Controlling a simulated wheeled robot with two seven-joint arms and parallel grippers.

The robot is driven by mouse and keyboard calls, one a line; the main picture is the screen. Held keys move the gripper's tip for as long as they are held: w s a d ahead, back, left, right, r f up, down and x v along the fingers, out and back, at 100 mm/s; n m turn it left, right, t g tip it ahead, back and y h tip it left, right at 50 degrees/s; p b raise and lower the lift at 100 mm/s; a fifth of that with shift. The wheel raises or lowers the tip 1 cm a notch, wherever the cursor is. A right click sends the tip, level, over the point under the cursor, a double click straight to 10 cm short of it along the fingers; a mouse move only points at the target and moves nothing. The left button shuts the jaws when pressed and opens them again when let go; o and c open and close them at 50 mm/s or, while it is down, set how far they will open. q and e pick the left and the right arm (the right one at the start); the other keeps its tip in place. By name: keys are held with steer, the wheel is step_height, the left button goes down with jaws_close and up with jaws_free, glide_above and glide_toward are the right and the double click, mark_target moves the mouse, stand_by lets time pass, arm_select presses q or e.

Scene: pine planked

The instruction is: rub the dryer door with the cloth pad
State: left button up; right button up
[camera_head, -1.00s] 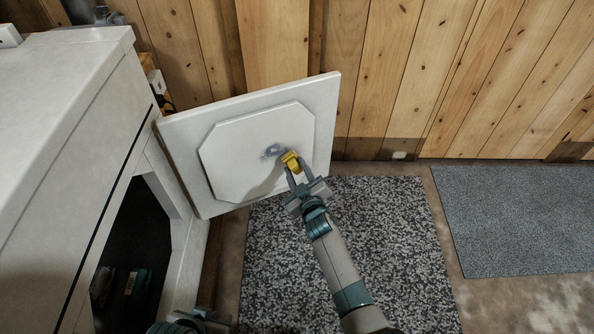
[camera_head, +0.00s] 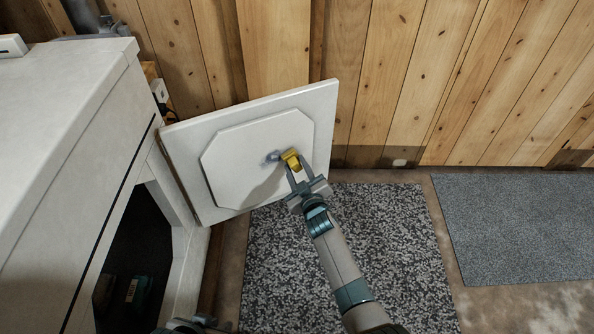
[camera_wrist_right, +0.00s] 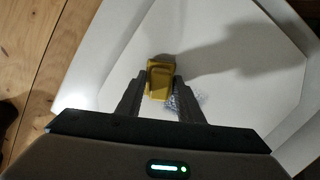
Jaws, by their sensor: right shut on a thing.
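The white dryer door (camera_head: 225,190) stands open from the dryer, its raised octagonal panel facing me; it fills much of the right wrist view (camera_wrist_right: 235,110). A grey smudge (camera_head: 272,156) marks the panel and shows beside the fingers in the wrist view (camera_wrist_right: 188,101). My right gripper (camera_head: 298,172) is shut on the yellow cloth pad (camera_head: 291,159), also seen between the fingers in the wrist view (camera_wrist_right: 160,80). The pad is at the panel, just right of the smudge; I cannot tell if it touches. My left gripper (camera_head: 190,326) is barely in view at the bottom edge, its jaws unclear.
The white dryer (camera_head: 60,130) stands at the left with its dark opening (camera_head: 135,250) showing. A plank wall (camera_head: 420,80) is behind the door. A speckled mat (camera_head: 390,230) and a grey mat (camera_head: 520,225) lie on the floor. The right side is free.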

steer(key=shift+w+a+r, duration=0.1)
steer(key=shift+a+r, duration=0.35)
steer(key=shift+r, duration=0.05)
steer(key=shift+s+d+f+p, duration=0.1)
steer(key=shift+s+d+p, duration=0.1)
steer(key=shift+s+p, duration=0.35)
steer(key=shift+s+d+f+p, duration=0.1)
steer(key=shift+s+d+p, duration=0.2)
steer(key=shift+s, duration=0.45)
steer(key=shift+f+p+v, duration=0.1)
steer(key=shift+p+v, duration=0.35)
steer(key=shift+v, duration=0.35)
steer(key=shift+f+p+v, duration=0.15)
steer(key=shift+p+v, duration=0.25)
steer(key=shift+v, duration=0.35)
steer(key=shift+s+d+f, duration=0.1)
steer(key=shift+d, duration=0.15)
steer(key=shift+s, duration=0.1)
steer(key=v, duration=0.1)
steer(key=p+v, duration=0.1)
steer(key=shift+s+d+f+p, duration=0.1)
steer(key=shift+s+d+p, duration=0.2)
steer(key=shift+s, duration=0.05)
